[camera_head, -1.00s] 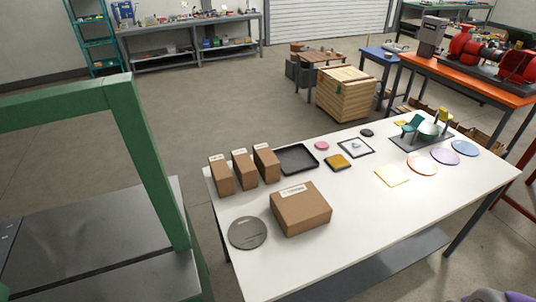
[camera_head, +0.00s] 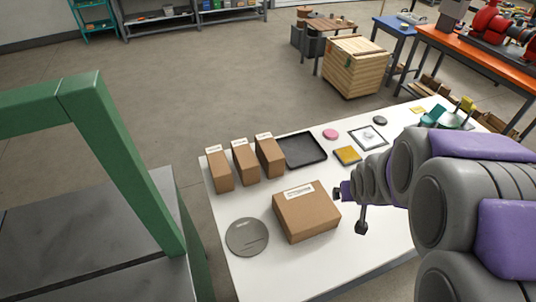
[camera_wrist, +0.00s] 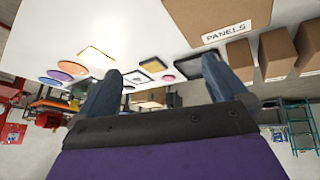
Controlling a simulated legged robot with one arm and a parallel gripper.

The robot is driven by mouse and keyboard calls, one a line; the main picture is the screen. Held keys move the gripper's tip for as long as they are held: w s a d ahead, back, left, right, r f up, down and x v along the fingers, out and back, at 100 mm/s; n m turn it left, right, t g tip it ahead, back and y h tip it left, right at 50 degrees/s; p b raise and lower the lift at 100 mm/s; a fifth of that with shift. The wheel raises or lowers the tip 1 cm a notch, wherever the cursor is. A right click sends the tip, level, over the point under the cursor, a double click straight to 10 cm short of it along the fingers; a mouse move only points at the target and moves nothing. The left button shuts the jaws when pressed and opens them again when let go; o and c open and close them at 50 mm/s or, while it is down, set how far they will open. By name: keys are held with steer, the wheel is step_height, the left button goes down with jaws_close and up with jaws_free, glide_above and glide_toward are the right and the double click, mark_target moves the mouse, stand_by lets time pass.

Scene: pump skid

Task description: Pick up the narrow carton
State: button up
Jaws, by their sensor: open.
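Three narrow brown cartons stand upright in a row on the white table: the left one (camera_head: 221,176), the middle one (camera_head: 246,166) and the right one (camera_head: 270,160). I cannot tell which one the task means. They also show at the right of the wrist view, the nearest one (camera_wrist: 240,60) partly behind a finger. A wider, flatter carton (camera_head: 307,215) lies in front of them; its label reads PANELS in the wrist view (camera_wrist: 215,15). My gripper (camera_head: 351,208) is open and empty, just right of the wide carton and apart from the narrow ones.
A black tray (camera_head: 302,150) lies right of the narrow cartons. A grey disc (camera_head: 247,237) lies left of the wide carton. A yellow pad (camera_head: 348,155) and a pink disc (camera_head: 331,134) lie beyond my gripper. A green frame (camera_head: 120,160) stands at the left.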

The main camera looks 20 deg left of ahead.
steer(key=w+a+f+n+t+y, duration=0.2)
steer(key=w+a+f+t+y, duration=0.15)
steer(key=w+a, duration=0.45)
steer(key=n+t+y+p, duration=0.1)
steer(key=n+y+p, duration=0.1)
steer(key=y, duration=0.3)
glide_toward(270, 147)
steer(key=x, duration=0.1)
steer(key=b+x, duration=0.1)
steer(key=x, duration=0.1)
steer(key=shift+w+a+r+h, duration=0.1)
steer(key=shift+a+h, duration=0.15)
steer(key=shift+a, duration=0.15)
steer(key=shift+b+x, duration=0.4)
steer(key=shift+x, duration=1.55)
steer(key=shift+w+a+f, duration=0.15)
steer(key=shift+w+f, duration=0.25)
steer(key=shift+w, duration=0.1)
steer(key=shift+c, duration=0.3)
steer(key=c, duration=1.7)
